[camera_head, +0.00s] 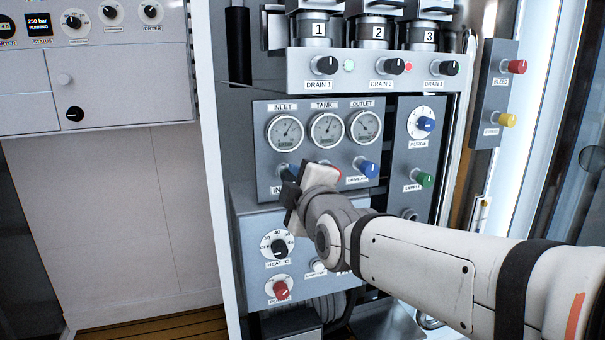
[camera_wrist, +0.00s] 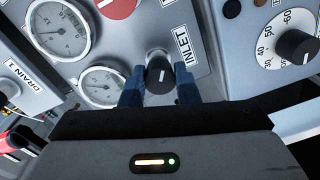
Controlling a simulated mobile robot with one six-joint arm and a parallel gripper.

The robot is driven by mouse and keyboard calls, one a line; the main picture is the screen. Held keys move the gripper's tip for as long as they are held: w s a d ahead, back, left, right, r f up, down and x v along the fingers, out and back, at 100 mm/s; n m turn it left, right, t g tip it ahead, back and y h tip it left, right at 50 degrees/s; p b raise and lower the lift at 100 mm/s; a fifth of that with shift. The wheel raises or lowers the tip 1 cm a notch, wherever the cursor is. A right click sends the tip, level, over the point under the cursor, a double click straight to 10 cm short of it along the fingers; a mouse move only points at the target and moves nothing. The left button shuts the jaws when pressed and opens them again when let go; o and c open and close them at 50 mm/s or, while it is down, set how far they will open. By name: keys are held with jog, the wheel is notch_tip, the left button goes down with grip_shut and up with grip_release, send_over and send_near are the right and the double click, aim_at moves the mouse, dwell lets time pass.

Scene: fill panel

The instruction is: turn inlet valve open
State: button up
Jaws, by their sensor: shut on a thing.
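The inlet valve is a black knob (camera_wrist: 160,72) with a white line on its face, in the middle of the wrist view beside the INLET label (camera_wrist: 182,45). The line runs roughly up and down in that view. My gripper (camera_wrist: 160,88) has one dark blue finger on each side of the knob and is shut on it. In the head view my gripper (camera_head: 290,192) is at the lower left of the gauge panel (camera_head: 262,150), and the wrist and fingers hide most of the knob and part of its label.
Above are the inlet gauge (camera_head: 285,132), tank gauge (camera_head: 326,130) and outlet gauge (camera_head: 364,127). A red knob (camera_wrist: 118,5) is close to the gripper. A blue knob (camera_head: 366,167) is to the right. The heat dial (camera_head: 279,246) and a red knob (camera_head: 281,290) are below.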

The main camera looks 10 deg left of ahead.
jog(key=shift+f+n+p, duration=0.1)
jog(key=shift+n+p, duration=0.25)
jog(key=shift+n, duration=0.25)
jog(key=o, duration=1)
jog(key=shift+s, duration=0.1)
